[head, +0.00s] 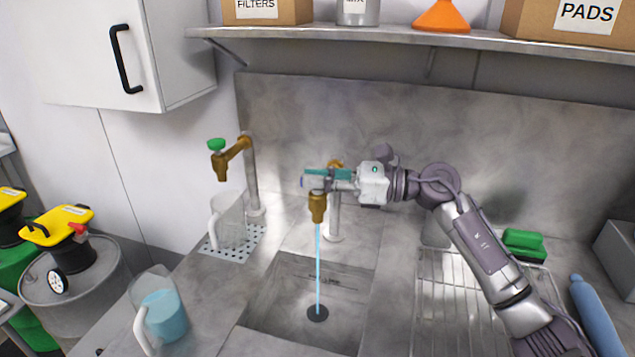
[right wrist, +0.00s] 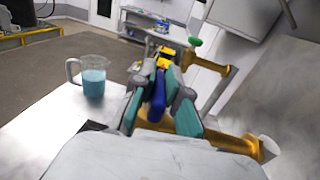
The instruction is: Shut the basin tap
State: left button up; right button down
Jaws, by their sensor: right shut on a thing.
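The basin tap (head: 317,206) is brass on a grey post over the sink. A thin blue stream of water runs from its spout into the basin (head: 270,315) and reaches the drain. My right gripper (head: 310,178) is at the top of this tap, shut on its blue handle. The right wrist view shows the blue tap handle (right wrist: 157,95) between the teal fingers, with the brass tap body (right wrist: 235,143) below. In the head view the fingers hide most of the handle. My left gripper is not in view.
A second brass tap (head: 222,165) with a green handle stands left, above an empty clear jug (head: 228,222) on a drain grid. A jug of blue liquid (head: 165,315) stands at the counter's front left. A shelf (head: 400,40) runs above; a drying rack (head: 470,300) lies right.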

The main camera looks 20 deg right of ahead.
jog(key=shift+m+t+h+p, duration=0.4)
jog(key=shift+m+t+h, duration=0.4)
jog(key=shift+t, duration=0.5)
jog(key=c, duration=1.2)
grip_release()
jog(key=v, duration=1.2)
